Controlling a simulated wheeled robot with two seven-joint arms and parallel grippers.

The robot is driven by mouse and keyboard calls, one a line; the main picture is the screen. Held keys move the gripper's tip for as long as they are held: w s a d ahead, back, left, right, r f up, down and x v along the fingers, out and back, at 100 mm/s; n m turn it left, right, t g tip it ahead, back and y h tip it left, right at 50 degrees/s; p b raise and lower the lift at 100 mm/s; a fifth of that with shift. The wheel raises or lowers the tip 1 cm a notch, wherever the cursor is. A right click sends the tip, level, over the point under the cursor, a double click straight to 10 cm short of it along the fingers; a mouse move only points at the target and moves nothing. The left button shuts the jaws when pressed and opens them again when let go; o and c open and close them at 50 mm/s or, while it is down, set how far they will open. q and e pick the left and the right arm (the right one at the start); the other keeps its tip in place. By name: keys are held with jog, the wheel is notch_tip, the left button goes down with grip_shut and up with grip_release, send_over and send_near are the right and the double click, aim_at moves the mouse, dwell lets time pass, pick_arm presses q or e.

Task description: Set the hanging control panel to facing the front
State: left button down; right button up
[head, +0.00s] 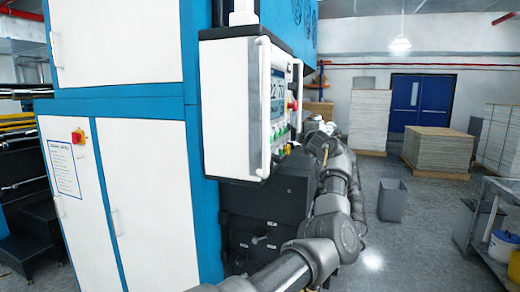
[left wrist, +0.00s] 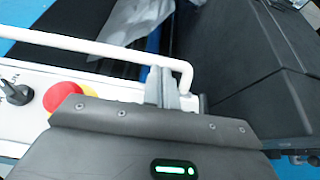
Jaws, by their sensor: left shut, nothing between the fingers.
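The hanging control panel (head: 232,105) is a white box at the centre of the head view. Its broad blank side is towards me, and its screen (head: 278,92) and buttons are on the right-hand face, seen at a steep angle. My left arm reaches up along the panel's right side. In the left wrist view my left gripper (left wrist: 168,88) is shut and empty, its fingers beside the bent end of the panel's white handle bar (left wrist: 110,48). I cannot tell whether they touch it. A red emergency button (left wrist: 65,96) and a black knob (left wrist: 15,92) are left of the fingers. My right gripper is out of view.
A tall white and blue machine (head: 140,190) stands left of the panel. Dark machine parts (head: 265,205) lie below it. Stacked paper (head: 437,148), a grey bin (head: 391,199) and a metal cart (head: 490,225) stand to the right, with open floor between.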

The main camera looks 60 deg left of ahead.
pick_arm(q)
jog(key=d+b, duration=0.4)
jog(key=d, duration=0.8)
jog(key=shift+s, duration=0.45)
jog(key=shift+a, duration=0.1)
